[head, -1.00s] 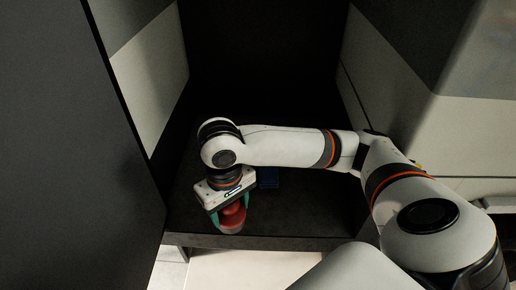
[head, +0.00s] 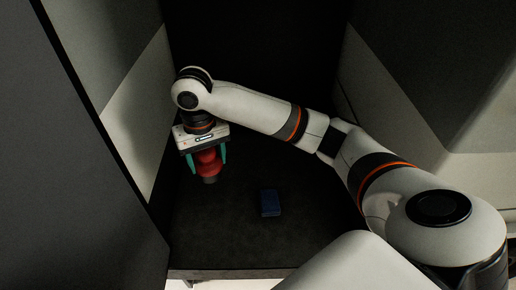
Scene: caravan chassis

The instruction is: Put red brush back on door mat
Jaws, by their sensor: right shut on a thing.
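The red brush (head: 208,160) is in my right gripper (head: 207,165) in the head view. The green-blue fingers are shut on it from both sides, and its grey lower end points down. The gripper is at the left side of a dark recess, over or near its dark floor mat (head: 240,238). I cannot tell whether the brush touches the mat. Part of the brush is hidden by the fingers and the gripper body. My left gripper is not in view.
A small dark blue block (head: 270,203) lies on the dark floor, right of the brush. A pale and dark wall (head: 140,110) stands close on the left, and a dark panel (head: 85,200) nearer. The right part of the floor is clear.

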